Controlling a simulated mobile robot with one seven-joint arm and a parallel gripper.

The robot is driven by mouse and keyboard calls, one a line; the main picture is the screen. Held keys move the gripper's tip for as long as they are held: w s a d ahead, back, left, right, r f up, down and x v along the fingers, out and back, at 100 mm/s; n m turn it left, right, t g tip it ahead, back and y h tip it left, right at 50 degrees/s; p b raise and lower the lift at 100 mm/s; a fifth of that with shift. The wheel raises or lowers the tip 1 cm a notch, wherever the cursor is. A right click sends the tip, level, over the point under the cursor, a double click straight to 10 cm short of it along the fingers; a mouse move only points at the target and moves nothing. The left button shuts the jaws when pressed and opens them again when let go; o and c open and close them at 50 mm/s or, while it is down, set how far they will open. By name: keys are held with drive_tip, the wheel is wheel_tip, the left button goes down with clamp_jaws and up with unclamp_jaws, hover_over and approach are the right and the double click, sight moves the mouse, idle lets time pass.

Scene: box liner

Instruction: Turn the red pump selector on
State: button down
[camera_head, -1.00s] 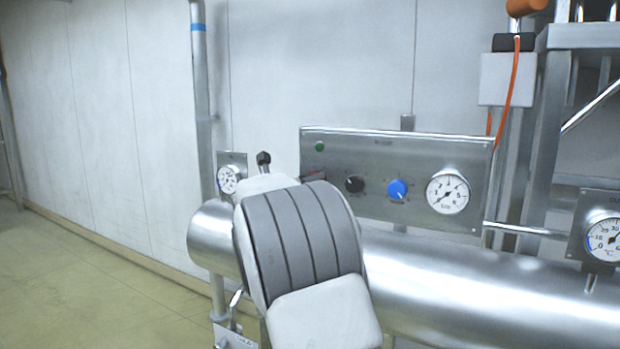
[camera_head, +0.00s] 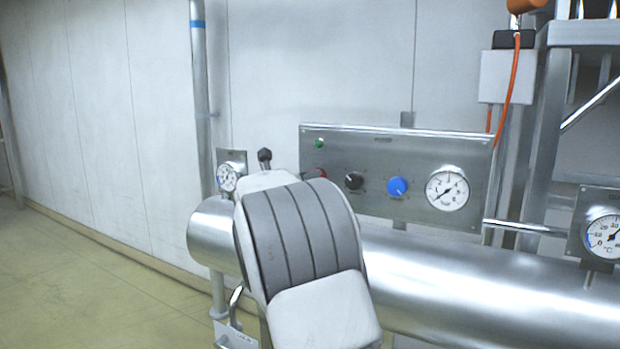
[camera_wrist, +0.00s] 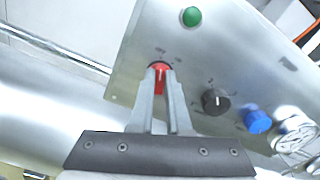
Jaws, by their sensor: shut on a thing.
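The red pump selector (camera_wrist: 160,72) is a round red knob with a white pointer line on the steel control panel (camera_head: 440,145). In the wrist view my gripper (camera_wrist: 161,76) has its two fingertips at the knob, one on each side, shut on it. The white line lies between the fingers. In the head view my arm hides most of the selector; only a bit of red (camera_head: 317,173) shows at the arm's upper edge. The gripper fingers are hidden there.
A green indicator (camera_wrist: 191,16), a black knob (camera_wrist: 215,101) and a blue knob (camera_wrist: 257,120) share the panel with a round gauge (camera_head: 447,188). A large steel pipe (camera_head: 480,285) runs below the panel. Floor is clear at left.

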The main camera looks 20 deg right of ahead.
drive_tip(key=shift+f+m+b, duration=0.1)
drive_tip(key=shift+m+b, duration=0.2)
drive_tip(key=shift+b, duration=0.05)
drive_tip(key=shift+s+d+m+b, duration=0.1)
drive_tip(key=shift+m+b, duration=1.75)
drive_tip(key=shift+m, duration=0.2)
drive_tip(key=shift+s+d+m+b, duration=0.1)
drive_tip(key=shift+m+b, duration=1.7)
drive_tip(key=shift+m, duration=0.25)
drive_tip(key=c, duration=0.9)
unclamp_jaws()
drive_tip(key=b+v, duration=0.2)
drive_tip(key=v, duration=1.5)
drive_tip(key=shift+s+a, duration=0.2)
